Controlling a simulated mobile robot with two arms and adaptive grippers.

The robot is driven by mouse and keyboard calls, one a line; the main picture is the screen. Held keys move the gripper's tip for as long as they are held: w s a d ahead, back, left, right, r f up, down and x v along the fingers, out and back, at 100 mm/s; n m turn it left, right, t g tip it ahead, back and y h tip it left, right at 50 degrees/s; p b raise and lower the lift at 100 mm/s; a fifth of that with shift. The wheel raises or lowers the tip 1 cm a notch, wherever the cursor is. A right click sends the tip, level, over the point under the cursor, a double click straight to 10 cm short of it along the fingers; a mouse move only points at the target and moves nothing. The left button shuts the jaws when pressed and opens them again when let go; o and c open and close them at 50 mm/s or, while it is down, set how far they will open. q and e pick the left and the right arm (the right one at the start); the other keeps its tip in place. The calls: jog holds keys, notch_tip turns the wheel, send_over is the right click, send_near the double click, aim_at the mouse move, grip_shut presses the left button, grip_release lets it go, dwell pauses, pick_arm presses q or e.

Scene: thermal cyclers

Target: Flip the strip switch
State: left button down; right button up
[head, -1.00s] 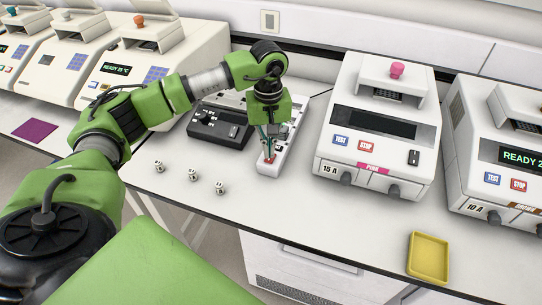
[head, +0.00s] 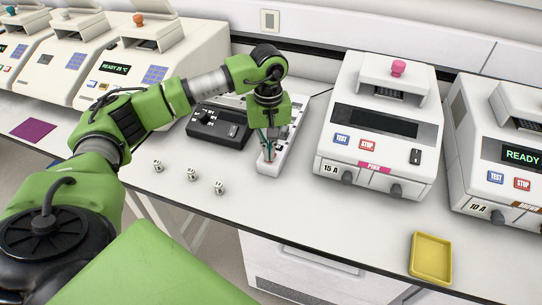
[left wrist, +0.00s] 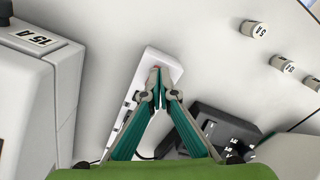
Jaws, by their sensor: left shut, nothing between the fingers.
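The white power strip (head: 281,154) lies on the bench between a black-panelled device and the pink-labelled cycler. In the left wrist view the strip (left wrist: 171,64) runs down and left under the fingers. Its switch (left wrist: 156,69) shows as a small reddish patch at the strip's near end, mostly hidden by the fingertips. My left gripper (head: 269,156) points down at that end, fingers shut with nothing held. In the left wrist view the left gripper (left wrist: 158,77) has its tips at the switch; I cannot tell whether they touch it. My right gripper is not in view.
The pink-labelled cycler (head: 377,128) with a dark display stands right of the strip, and a black-panelled device (head: 219,124) stands left. Several small fuses (head: 190,174) stand on the bench in front. A yellow tray (head: 431,257) lies near the front edge at right.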

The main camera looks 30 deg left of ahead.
pick_arm(q)
jog(key=shift+s+f+b, duration=0.1)
jog(key=shift+f+b, duration=0.2)
jog(key=shift+f, duration=0.1)
jog(key=shift+r, duration=0.1)
jog(key=shift+r+p, duration=0.6)
jog(key=shift+r, duration=0.25)
jog(key=shift+r+p, duration=1.35)
jog(key=shift+r, duration=1.3)
jog(key=shift+f, duration=0.1)
